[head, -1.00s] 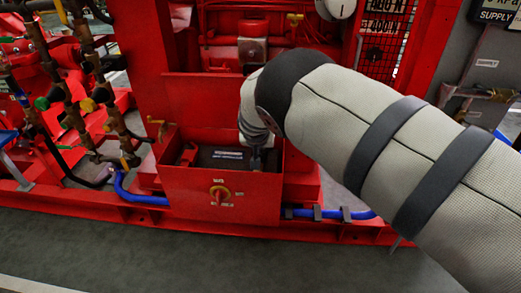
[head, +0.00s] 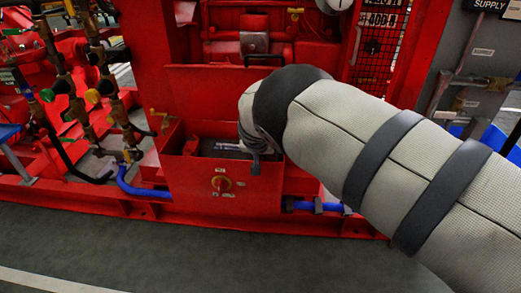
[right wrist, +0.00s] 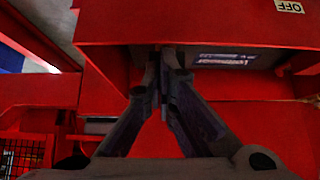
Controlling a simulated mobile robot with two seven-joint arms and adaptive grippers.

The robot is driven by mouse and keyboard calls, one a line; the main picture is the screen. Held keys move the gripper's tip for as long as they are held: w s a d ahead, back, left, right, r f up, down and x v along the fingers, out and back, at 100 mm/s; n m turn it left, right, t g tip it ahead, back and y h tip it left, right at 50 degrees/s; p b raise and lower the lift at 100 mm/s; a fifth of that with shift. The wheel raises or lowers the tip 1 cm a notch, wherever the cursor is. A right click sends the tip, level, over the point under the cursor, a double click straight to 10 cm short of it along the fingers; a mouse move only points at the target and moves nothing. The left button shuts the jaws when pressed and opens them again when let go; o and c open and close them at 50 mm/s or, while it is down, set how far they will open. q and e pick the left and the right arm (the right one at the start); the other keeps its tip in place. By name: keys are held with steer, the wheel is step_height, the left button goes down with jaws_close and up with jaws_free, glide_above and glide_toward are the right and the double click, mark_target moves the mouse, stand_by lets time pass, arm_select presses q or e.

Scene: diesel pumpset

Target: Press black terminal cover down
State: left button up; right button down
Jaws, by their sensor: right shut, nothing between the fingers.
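The battery top and label also show in the right wrist view (right wrist: 228,60). I cannot make out a separate black terminal cover; the right part of the battery is hidden behind my right gripper and arm. My right gripper (head: 255,166) is at the box's right end. Its fingers are shut and empty in the right wrist view (right wrist: 165,56), with tips beside the battery label. My left gripper is not in view.
Red engine frame rises behind the box. Brass-fitted pipes (head: 75,105) stand at the left, and a blue hose (head: 140,188) runs by the box's left side. A mesh guard (head: 378,45) is at the upper right. Grey floor in front is clear.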

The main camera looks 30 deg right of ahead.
stand_by(0.4)
steer(key=shift+r+p, duration=0.4)
steer(key=shift+r, duration=0.4)
steer(key=v, duration=1.2)
